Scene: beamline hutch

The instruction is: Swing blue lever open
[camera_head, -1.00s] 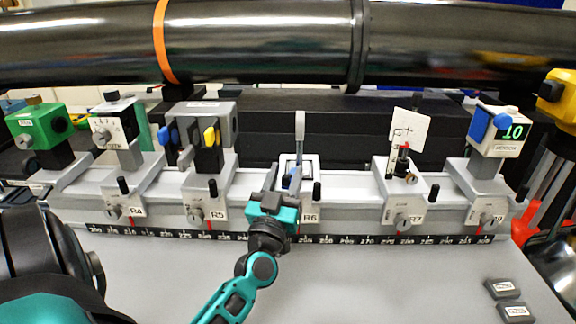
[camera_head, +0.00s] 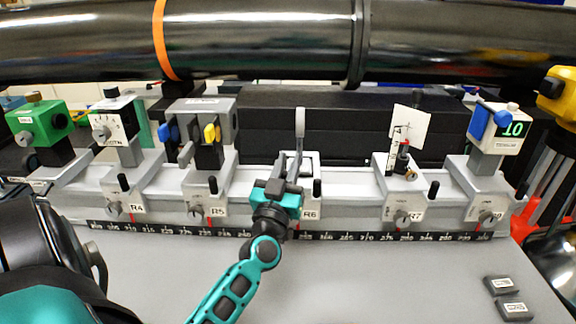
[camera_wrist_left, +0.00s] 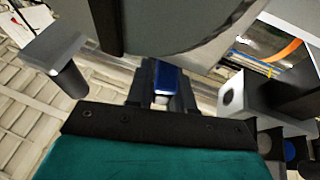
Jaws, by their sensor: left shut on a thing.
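The blue lever (camera_wrist_left: 167,78) shows in the left wrist view as a blue block between my fingertips. My left gripper (camera_wrist_left: 160,88) is shut on it. In the head view, my left gripper (camera_head: 286,184) is at the R6 carrier (camera_head: 311,214), in front of its upright grey post (camera_head: 299,135). The gripper hides the lever there, so its angle cannot be told. My right gripper is not in view.
The R5 stage (camera_head: 206,165), with blue and yellow knobs, stands left of R6. The R7 carrier (camera_head: 402,200), with a white card (camera_head: 409,128), stands right. A dark pipe (camera_head: 260,40) crosses above. The grey table in front (camera_head: 390,275) is mostly clear.

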